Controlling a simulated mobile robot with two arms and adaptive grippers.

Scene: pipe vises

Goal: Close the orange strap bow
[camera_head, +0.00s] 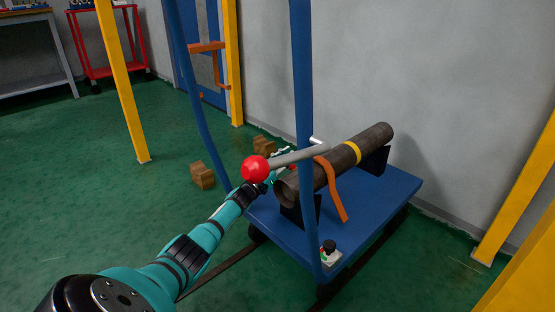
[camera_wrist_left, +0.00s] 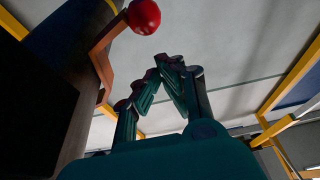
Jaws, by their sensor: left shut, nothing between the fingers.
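The orange strap bow (camera_head: 334,190) hangs down the near side of a dark pipe (camera_head: 360,148) on a blue cart; its upper part is near the pipe's top. It also shows in the left wrist view (camera_wrist_left: 106,50). The ball shows in the left wrist view (camera_wrist_left: 144,16) too. My right gripper is out of view.
The pipe rests on black supports on the blue cart (camera_head: 375,210). A blue post (camera_head: 303,90) rises in front of the pipe. A small box with a black button (camera_head: 329,250) is at the cart's front. Wooden blocks (camera_head: 202,175) lie on the green floor.

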